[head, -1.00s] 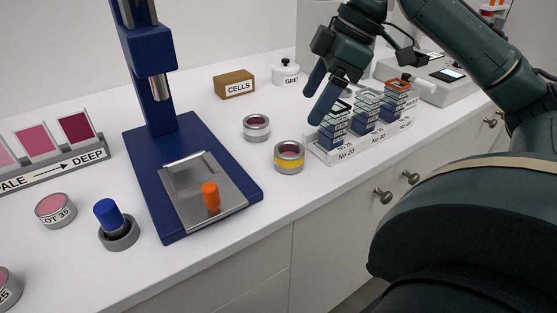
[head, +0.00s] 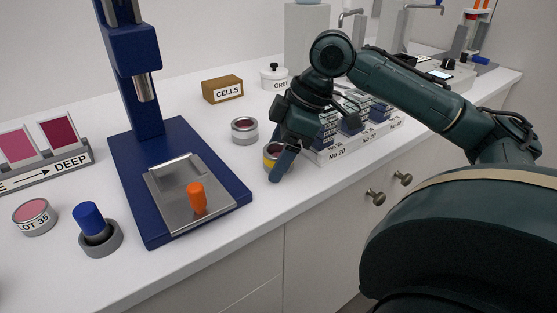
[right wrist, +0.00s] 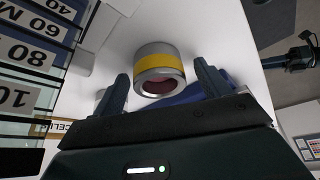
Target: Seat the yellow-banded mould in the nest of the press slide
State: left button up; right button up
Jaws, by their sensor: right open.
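The yellow-banded mould (head: 268,158) is a short grey cylinder with a yellow band, standing on the white counter right of the press. My right gripper (head: 281,168) is at it, with a finger partly hiding it in the head view. In the right wrist view the mould (right wrist: 160,68) shows ahead, between the two spread fingers (right wrist: 160,76); I see gaps on both sides, and contact is not visible. The press slide (head: 168,208) is a metal plate with an orange knob (head: 197,198) on the blue press base (head: 232,192). Its nest looks empty. My left gripper is not in view.
A plain grey-banded mould (head: 244,131) stands close behind the yellow-banded one. A CELLS box (head: 222,90) is behind. The press head (head: 146,88) overhangs the base. Counter between mould and press is clear.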

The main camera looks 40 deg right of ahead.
jog(key=shift+c, duration=0.3)
jog(key=c, duration=1.1)
jog(key=shift+c, duration=0.2)
